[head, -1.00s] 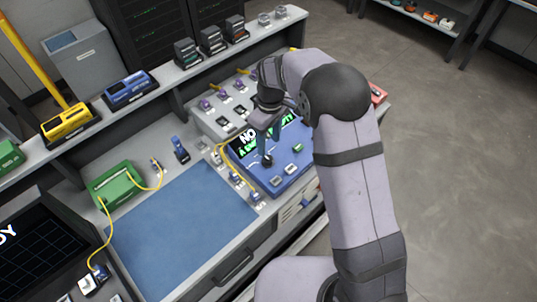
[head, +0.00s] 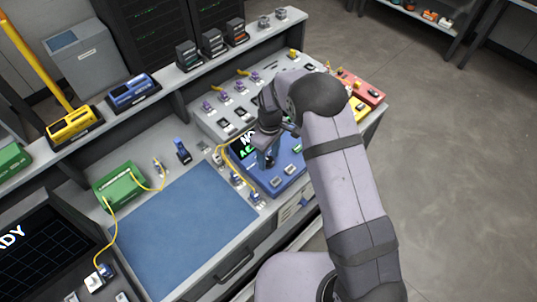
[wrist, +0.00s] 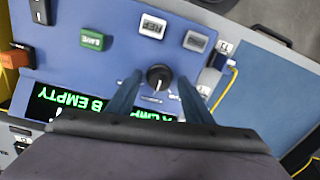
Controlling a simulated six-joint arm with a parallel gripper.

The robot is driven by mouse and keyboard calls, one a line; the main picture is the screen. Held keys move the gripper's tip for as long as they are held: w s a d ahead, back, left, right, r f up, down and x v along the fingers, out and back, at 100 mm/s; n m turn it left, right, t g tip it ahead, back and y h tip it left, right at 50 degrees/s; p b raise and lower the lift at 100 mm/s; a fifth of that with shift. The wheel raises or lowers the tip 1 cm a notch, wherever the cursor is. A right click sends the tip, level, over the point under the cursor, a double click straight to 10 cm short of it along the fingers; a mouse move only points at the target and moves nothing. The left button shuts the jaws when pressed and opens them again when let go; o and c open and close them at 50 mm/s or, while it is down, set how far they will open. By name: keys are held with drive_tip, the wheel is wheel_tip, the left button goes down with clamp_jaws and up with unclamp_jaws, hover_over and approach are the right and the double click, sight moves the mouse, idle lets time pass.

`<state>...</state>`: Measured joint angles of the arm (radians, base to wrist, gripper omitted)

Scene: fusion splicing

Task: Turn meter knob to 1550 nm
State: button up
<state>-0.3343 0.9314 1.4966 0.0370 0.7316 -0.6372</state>
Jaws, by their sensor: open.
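The blue meter (head: 283,183) stands on the bench at the right of the blue mat. In the wrist view its black round knob (wrist: 158,77) carries a white pointer line; the small markings around it are too small to read. My gripper (wrist: 159,80) is open, with one blue-grey finger on each side of the knob and a gap visible on both sides. In the head view my gripper (head: 267,158) points down over the meter and largely hides the knob. The meter's screen (wrist: 75,108) shows green text, upside down in the wrist view, partly covered by my gripper.
A green button (wrist: 92,40), a white-grey button (wrist: 152,26) and a grey button (wrist: 196,41) sit near the knob. Yellow fibre cable (wrist: 231,82) and connectors lie beside the meter. The blue mat (head: 180,230) is clear.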

drive_tip(key=c, duration=1.1)
drive_tip(key=shift+o, duration=0.2)
drive_tip(key=shift+m, duration=0.4)
drive_tip(key=m+b, duration=0.2)
drive_tip(key=m, duration=0.2)
drive_tip(key=m+b, duration=0.1)
drive_tip(key=m, duration=0.4)
drive_tip(key=o, duration=1.1)
drive_tip(key=shift+c, duration=0.2)
